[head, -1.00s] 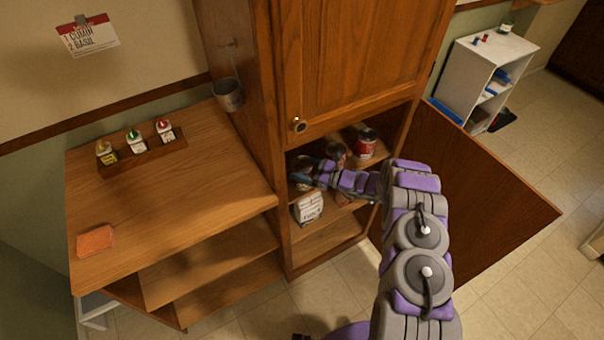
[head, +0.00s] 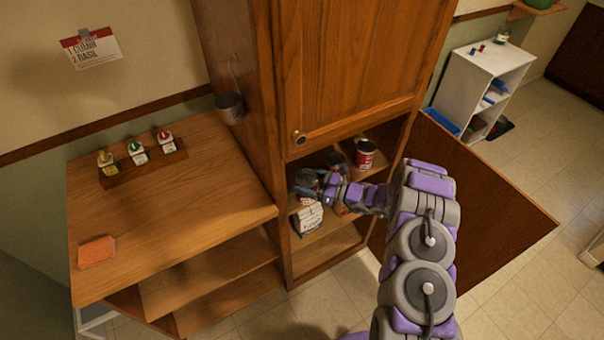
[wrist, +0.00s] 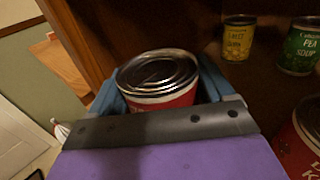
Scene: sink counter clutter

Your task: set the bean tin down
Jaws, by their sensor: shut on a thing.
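A red tin (wrist: 162,98) with a silver lid stands between the blue fingers of my gripper (wrist: 160,78) in the wrist view. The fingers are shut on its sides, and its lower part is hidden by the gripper. I take it to be the bean tin; its label is mostly hidden. In the head view my gripper (head: 322,188) is inside the open lower part of the wooden cabinet (head: 278,200), at shelf height. Whether the tin's base touches the shelf cannot be told.
Another red tin (head: 366,153) stands on the shelf to the right. A yellow corn tin (wrist: 238,38) and a green pea soup tin (wrist: 300,46) stand farther back. A white packet (head: 308,218) stands below my gripper. The cabinet door (head: 480,190) hangs open at right.

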